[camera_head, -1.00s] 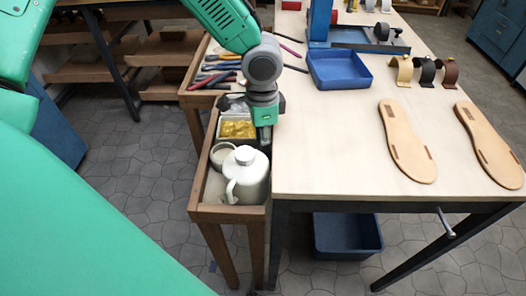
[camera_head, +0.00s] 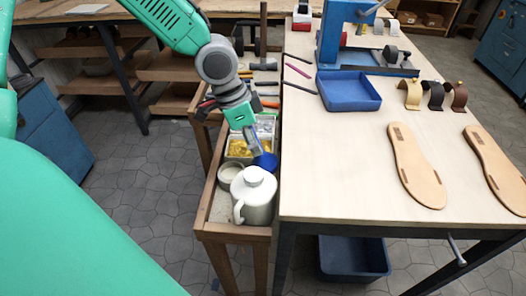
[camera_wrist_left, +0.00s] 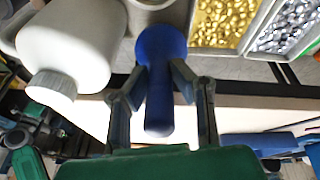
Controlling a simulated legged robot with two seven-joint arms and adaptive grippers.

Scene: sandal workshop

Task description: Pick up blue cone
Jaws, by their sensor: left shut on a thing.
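The blue cone (camera_head: 266,162) shows in the head view just under my left gripper (camera_head: 256,148), at the side tray behind the white jug. In the left wrist view the blue cone (camera_wrist_left: 158,80) stands between the two fingers of my left gripper (camera_wrist_left: 160,78), its wide round end pointing to the top of the picture. The fingers are shut on its narrower part. I cannot tell whether the cone still touches the tray. My right gripper is not in view.
The white jug (camera_head: 254,196) and a small cup (camera_head: 230,174) stand close in front of the gripper. A bin of gold pieces (camera_head: 238,148) lies beside it. The workbench edge (camera_head: 281,185) runs close on the right, with a blue tray (camera_head: 348,92) on top.

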